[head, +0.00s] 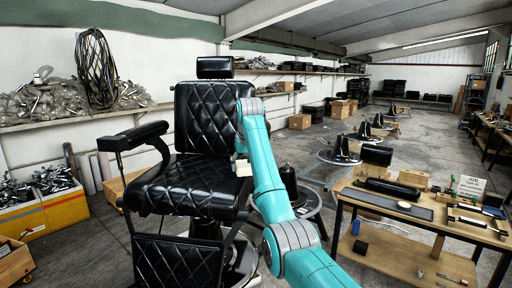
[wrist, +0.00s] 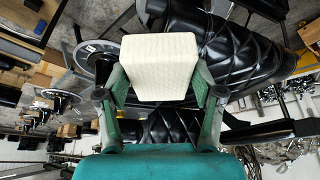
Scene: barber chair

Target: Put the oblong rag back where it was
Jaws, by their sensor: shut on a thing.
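A cream-white, ribbed oblong rag (wrist: 160,62) is held between the two fingers of my gripper (wrist: 160,92) in the wrist view. In the head view the rag (head: 243,168) shows as a small pale patch at the end of my teal arm, in front of the black barber chair (head: 205,118). My gripper is shut on it, and the rag seems held in the air near the chair's right side. The gripper's fingers are mostly hidden by my arm in the head view. Which spot the rag came from cannot be told.
A wooden workbench (head: 365,205) stands at the right with a dark tray (head: 395,198), black cushions and a small sign (head: 470,186). The chair's left armrest (head: 133,137) juts out. A yellow bin (head: 65,209) of metal parts is at the left.

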